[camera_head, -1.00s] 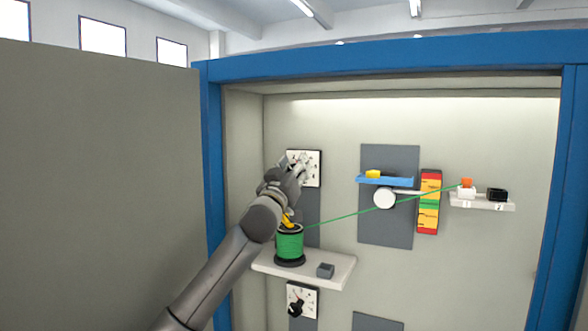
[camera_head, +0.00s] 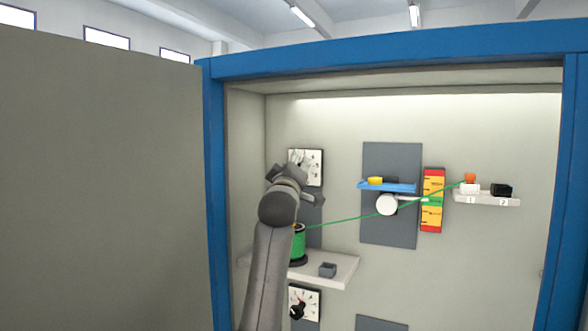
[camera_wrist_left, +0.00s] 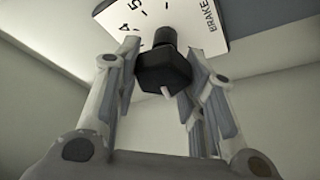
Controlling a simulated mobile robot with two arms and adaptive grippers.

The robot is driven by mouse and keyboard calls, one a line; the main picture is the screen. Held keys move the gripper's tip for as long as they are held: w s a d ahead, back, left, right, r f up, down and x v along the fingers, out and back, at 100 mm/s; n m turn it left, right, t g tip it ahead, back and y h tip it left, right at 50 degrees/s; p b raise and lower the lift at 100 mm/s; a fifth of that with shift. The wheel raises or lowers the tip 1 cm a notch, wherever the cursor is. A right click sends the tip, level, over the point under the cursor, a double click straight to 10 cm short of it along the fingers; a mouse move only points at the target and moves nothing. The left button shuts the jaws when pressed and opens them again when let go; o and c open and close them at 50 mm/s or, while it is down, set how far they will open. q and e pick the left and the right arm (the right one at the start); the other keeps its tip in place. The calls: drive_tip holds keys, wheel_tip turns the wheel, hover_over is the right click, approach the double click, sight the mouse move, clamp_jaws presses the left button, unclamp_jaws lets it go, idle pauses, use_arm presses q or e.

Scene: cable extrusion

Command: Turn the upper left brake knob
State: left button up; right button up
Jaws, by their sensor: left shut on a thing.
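The upper left brake dial, a white plate (camera_head: 316,165), is on the back wall of the cabinet. In the left wrist view the plate (camera_wrist_left: 194,20) shows numbers and the word BRAKE. The black brake knob (camera_wrist_left: 163,70) has a small white mark and sits between the two fingers of my left gripper (camera_wrist_left: 163,62), which is shut on it. In the head view my left gripper (camera_head: 299,159) is at the dial and hides the knob. My right gripper is not in view.
A shelf (camera_head: 340,266) below holds a green cable spool (camera_head: 298,242), partly behind my arm, and a small grey box (camera_head: 327,269). A green cable runs right past a white roller (camera_head: 386,204). A lower brake dial (camera_head: 309,302) has a black knob.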

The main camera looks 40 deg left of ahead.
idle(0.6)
use_arm(q)
drive_tip(key=o, duration=0.8)
drive_tip(key=shift+c, duration=0.2)
drive_tip(key=shift+o, duration=0.5)
drive_tip(key=shift+w, duration=0.15)
drive_tip(key=v, duration=1.2)
drive_tip(key=shift+d+f, duration=0.1)
